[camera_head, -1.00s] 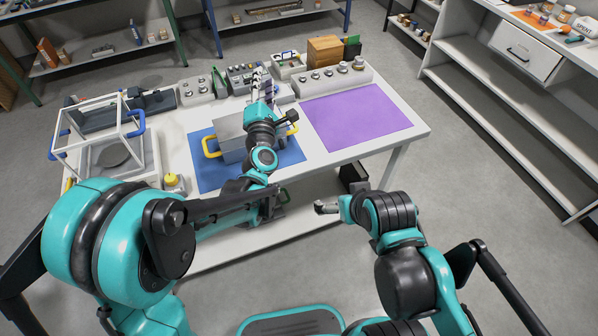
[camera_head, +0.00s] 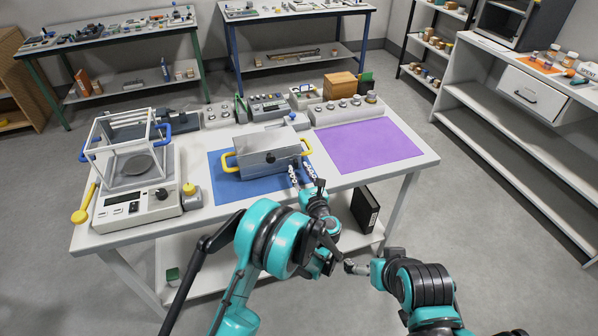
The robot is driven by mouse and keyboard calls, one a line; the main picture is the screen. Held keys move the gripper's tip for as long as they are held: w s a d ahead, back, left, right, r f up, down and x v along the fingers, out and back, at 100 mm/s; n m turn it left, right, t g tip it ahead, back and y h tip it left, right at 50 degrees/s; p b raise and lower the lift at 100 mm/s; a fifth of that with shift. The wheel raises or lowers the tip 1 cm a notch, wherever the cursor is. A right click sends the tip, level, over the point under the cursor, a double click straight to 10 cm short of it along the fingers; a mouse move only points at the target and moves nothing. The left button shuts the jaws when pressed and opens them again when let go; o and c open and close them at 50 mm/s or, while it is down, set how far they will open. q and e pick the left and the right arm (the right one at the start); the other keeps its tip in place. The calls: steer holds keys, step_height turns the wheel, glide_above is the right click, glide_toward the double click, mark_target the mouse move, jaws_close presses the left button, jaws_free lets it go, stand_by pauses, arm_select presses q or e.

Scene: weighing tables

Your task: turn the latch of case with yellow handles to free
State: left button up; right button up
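The grey metal case (camera_head: 246,170) with yellow handles (camera_head: 229,162) sits on the blue mat (camera_head: 222,193), its lid down. A dark round latch knob (camera_head: 270,157) shows on the middle of its front. Another dark part, perhaps a second latch, shows near the right end, partly behind my fingers. My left gripper (camera_head: 301,173) is at the front right corner of the case, its two pale fingers apart with a gap between them. I cannot tell whether they touch the case. My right gripper (camera_head: 351,266) is low in front of the table, away from the case; its fingers are too small to read.
A balance (camera_head: 135,208) with a clear draft shield stands at the left, beside a yellow-capped bottle (camera_head: 191,197). A purple mat (camera_head: 368,146) lies bare at the right. Weights on racks and a wooden box (camera_head: 340,86) line the back. A black binder (camera_head: 365,209) stands on the lower shelf.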

arm_select(q)
steer(key=shift+x, duration=0.9)
jaws_close()
